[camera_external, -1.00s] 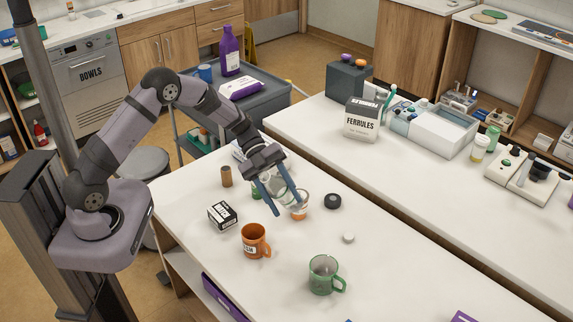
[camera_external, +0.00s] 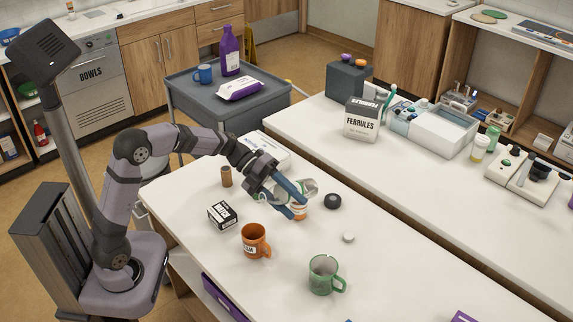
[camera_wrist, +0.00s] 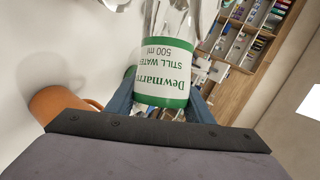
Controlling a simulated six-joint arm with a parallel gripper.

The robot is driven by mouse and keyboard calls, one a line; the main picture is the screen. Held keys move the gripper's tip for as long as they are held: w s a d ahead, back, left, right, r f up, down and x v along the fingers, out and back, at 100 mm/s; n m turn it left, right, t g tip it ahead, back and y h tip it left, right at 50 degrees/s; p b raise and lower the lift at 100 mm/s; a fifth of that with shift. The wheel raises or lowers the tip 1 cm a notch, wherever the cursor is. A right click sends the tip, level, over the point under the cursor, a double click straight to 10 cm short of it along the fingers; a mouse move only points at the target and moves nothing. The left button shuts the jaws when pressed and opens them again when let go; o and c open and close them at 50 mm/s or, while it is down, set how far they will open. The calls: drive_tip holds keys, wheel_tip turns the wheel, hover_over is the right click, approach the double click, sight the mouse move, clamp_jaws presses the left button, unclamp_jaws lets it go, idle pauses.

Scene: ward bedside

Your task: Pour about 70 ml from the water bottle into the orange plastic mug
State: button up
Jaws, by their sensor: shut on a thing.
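My gripper (camera_external: 292,203) is shut on the clear water bottle (camera_external: 308,187), above the white bench. The bottle looks strongly tilted in the external view, partly hidden by the fingers. In the wrist view the bottle (camera_wrist: 165,75) has a green-and-white "STILL WATER 500 ml" label between the fingers. The water level cannot be made out. The orange plastic mug (camera_external: 253,241) stands upright on the bench, below and left of the gripper in the external view, apart from the bottle. The mug also shows partly in the wrist view (camera_wrist: 62,101), behind the gripper body.
A small orange-labelled container (camera_external: 300,211) stands just beneath the fingers. A green mug (camera_external: 323,275), a black-and-white box (camera_external: 222,214), a brown cylinder (camera_external: 226,176), a dark round object (camera_external: 332,201) and a white disc (camera_external: 348,237) stand around. The bench's right front is mostly clear.

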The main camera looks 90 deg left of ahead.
wheel_tip(320, 180, down, 3)
drive_tip(key=b, duration=0.3)
drive_tip(key=m+t+b, duration=0.1)
drive_tip(key=b, duration=0.3)
drive_tip(key=shift+s+d+r+m+t+y, duration=0.15)
drive_tip(key=shift+m+t+y, duration=0.15)
drive_tip(key=shift+f+m+t+b, duration=0.3)
drive_tip(key=shift+f+b, duration=0.05)
drive_tip(key=shift+b, duration=1)
drive_tip(key=shift+b, duration=0.85)
drive_tip(key=shift+w+a+r+m+b, duration=0.1)
drive_tip(key=shift+w+a+m+b, duration=0.25)
drive_tip(key=shift+w, duration=0.1)
drive_tip(key=shift+m+t+b, duration=0.25)
drive_tip(key=shift+t+b, duration=0.25)
drive_tip(key=shift+b, duration=0.45)
drive_tip(key=shift+r+p, duration=0.15)
drive_tip(key=shift+p, duration=0.2)
